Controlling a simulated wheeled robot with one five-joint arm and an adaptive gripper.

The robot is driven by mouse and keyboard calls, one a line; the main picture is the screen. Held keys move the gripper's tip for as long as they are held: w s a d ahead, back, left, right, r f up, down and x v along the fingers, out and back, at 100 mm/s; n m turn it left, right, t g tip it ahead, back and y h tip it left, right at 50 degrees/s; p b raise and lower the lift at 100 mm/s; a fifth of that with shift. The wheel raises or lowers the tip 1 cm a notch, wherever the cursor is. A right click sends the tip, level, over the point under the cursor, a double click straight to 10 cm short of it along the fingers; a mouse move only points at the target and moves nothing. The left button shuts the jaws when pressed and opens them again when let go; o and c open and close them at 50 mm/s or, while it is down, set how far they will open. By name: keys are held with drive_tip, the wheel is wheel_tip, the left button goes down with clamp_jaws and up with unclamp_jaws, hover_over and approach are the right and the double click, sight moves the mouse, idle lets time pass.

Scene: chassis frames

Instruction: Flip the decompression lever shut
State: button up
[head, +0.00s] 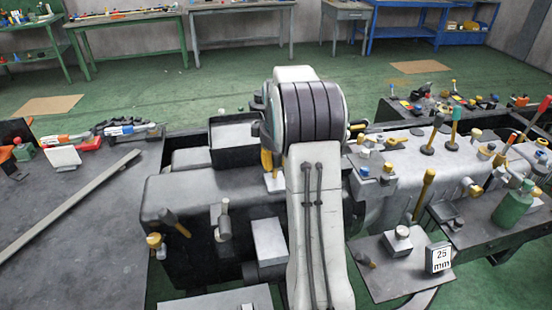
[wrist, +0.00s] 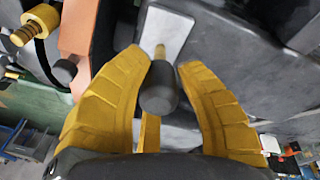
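In the wrist view, a dark cylindrical knob on a brass stem (wrist: 159,88) stands out from a light grey plate (wrist: 163,30). It looks like a lever handle, but I cannot tell for sure that it is the decompression lever. My gripper (wrist: 165,64) is open, with its yellow fingers on either side of the knob and a gap showing on both sides. In the head view my arm hides most of the gripper and whatever is at its tips; a bit of yellow shows beside the arm (head: 266,160).
A grey machine block (head: 180,205) with several levers and knobs lies around my arm. A second block (head: 410,160) with yellow and dark handles is at the right. A "25 mm" block (head: 438,258) and a green bottle (head: 513,208) stand at the right. A long bar (head: 70,205) lies on the left table.

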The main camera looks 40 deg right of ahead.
drive_tip(key=o, duration=0.5)
drive_tip(key=shift+c, duration=0.2)
drive_tip(key=v, duration=1.2)
